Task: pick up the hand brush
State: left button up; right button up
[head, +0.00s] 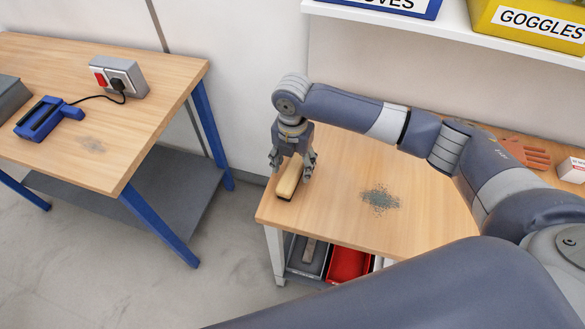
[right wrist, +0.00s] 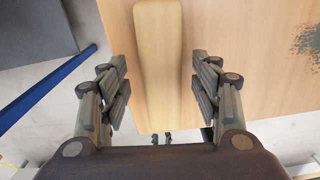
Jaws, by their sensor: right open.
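The hand brush (head: 290,177) has a pale wooden back and a dark underside. It lies near the left end of the right-hand wooden table. My right gripper (head: 291,165) points down over it, with its fingers apart. In the right wrist view the brush's wooden back (right wrist: 158,60) runs lengthwise between the two open fingers (right wrist: 160,88), with a gap on each side. I cannot tell how far down the fingertips reach. My left gripper does not show.
The right-hand table (head: 330,215) carries a patch of grey debris (head: 380,198), a reddish glove (head: 527,153) and a small white box (head: 572,170). Grey and red bins (head: 348,265) sit below. Another table (head: 150,95) stands left across a gap. A shelf with labelled bins (head: 525,22) hangs above.

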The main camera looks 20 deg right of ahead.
jog(key=shift+s+f, duration=0.1)
jog(key=shift+f, duration=0.3)
jog(key=shift+s+f, duration=0.15)
jog(key=c, duration=1.2)
jog(key=shift+r+b, duration=0.35)
jog(key=shift+r, duration=0.3)
notch_tip(320, 180, up, 2)
jog(key=shift+a+r+b, duration=0.1)
jog(key=shift+b, duration=0.45)
jog(key=s+a+r+b, duration=0.1)
jog(key=s+a+b, duration=0.2)
jog(key=s+a, duration=0.7)
jog(key=shift+s+a+r, duration=0.25)
jog(key=shift+s+a, duration=0.05)
jog(key=shift+s, duration=0.55)
